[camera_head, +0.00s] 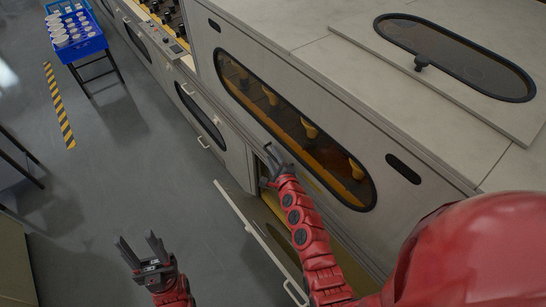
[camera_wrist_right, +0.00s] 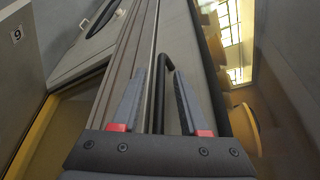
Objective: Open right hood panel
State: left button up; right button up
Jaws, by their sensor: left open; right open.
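The hood panel is the pale front panel (camera_head: 218,38) with a long dark-framed window (camera_head: 300,125); amber bulb shapes show behind the glass. My right gripper (camera_head: 269,150) is at the lower edge of this panel, below the window. In the right wrist view its two fingers (camera_wrist_right: 158,76) are apart, with a black bar handle (camera_wrist_right: 168,62) between them. I cannot tell whether they touch it. The panel looks closed. My left gripper (camera_head: 138,241) is open and empty above the grey floor.
A lower door (camera_head: 252,228) with a pale handle hangs open below my right arm. A blue crate (camera_head: 80,42) of white items stands at the far left. A striped floor strip (camera_head: 59,105) lies on open floor.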

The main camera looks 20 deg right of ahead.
grip_shut()
dwell(1.4)
